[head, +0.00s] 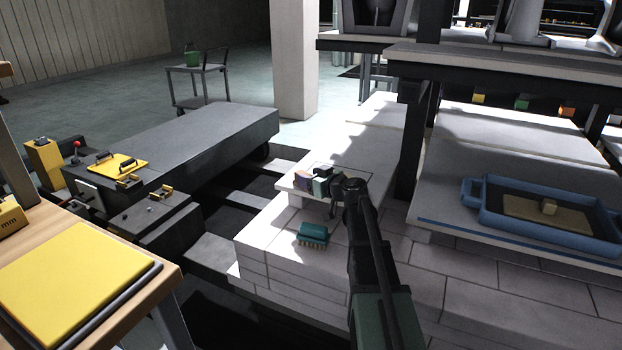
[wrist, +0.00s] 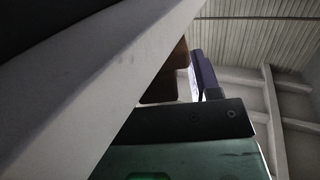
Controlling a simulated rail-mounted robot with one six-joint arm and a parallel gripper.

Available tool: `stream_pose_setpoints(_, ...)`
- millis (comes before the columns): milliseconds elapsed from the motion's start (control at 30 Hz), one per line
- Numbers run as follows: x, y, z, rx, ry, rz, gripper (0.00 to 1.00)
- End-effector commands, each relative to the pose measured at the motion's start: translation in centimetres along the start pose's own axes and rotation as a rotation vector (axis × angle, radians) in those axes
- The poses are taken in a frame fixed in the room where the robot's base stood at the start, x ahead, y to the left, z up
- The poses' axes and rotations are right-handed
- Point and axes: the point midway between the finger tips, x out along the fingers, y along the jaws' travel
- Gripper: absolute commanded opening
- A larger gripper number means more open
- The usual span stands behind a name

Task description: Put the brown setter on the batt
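My gripper (head: 320,184) reaches in from the right, low over the pale batt (head: 348,169) on the white brick stack, and points left. A small brown and purple shape shows at its tip in the head view. In the wrist view a brown piece (wrist: 167,78), likely the brown setter, is beside a purple part of my gripper (wrist: 206,76). A pale slanting surface hides much of the piece and the other finger. I cannot tell whether the fingers are closed on it or whether it touches the batt.
A teal brush (head: 312,236) lies on the bricks in front of the batt. A blue tray (head: 478,213) with a tan board stands at right. A dark post (head: 410,135) and shelf rise right of my arm. A grey cart (head: 190,140) is at left.

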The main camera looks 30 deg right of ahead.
Motion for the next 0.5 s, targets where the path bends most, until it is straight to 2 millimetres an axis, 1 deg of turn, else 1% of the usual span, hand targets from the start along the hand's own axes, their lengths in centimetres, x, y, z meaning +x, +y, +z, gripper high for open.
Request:
stream_pose_setpoints(167, -0.1, 0.0, -0.3, 0.000, 0.000, 0.000, 0.57)
stream_pose_setpoints(200, -0.2, 0.0, -0.7, 0.000, 0.000, 0.000, 0.57)
stream_pose_setpoints(233, -0.6, 0.0, -0.5, 0.000, 0.000, 0.001, 0.57)
stream_pose_setpoints(267, -1.1, -0.1, -0.4, 0.000, 0.000, 0.002, 0.57)
stream_pose_setpoints(367, -3.5, -0.1, -0.5, 0.000, 0.000, 0.003, 0.57)
stream_pose_setpoints(500, -7.5, -0.2, -0.5, 0.001, 0.001, 0.003, 0.57)
